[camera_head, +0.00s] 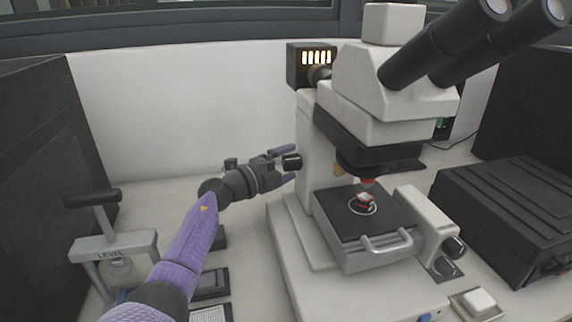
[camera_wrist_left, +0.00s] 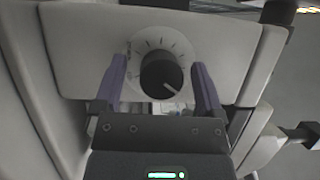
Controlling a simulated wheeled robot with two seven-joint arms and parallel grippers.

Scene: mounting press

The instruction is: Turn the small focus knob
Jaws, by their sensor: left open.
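A black knob with a white pointer line (camera_wrist_left: 160,76) sits on a white dial with tick marks in the left wrist view. In the head view this black knob (camera_head: 291,162) shows on the left side of the microscope (camera_head: 310,150). My left gripper (camera_head: 287,163) is open, with one purple finger on each side of the knob. The left gripper (camera_wrist_left: 160,88) shows gaps between both fingers and the knob in the wrist view. Two more black knobs, an upper one (camera_head: 454,247) and a lower one (camera_head: 444,267), are at the microscope's right front. My right gripper is not in view.
The stage (camera_head: 350,225) holds a small red and white sample. A lever press marked LEVEL (camera_head: 112,245) stands at the left. A black case (camera_head: 505,205) and a small white-topped box (camera_head: 478,300) are at the right. Bench left of the microscope is partly clear.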

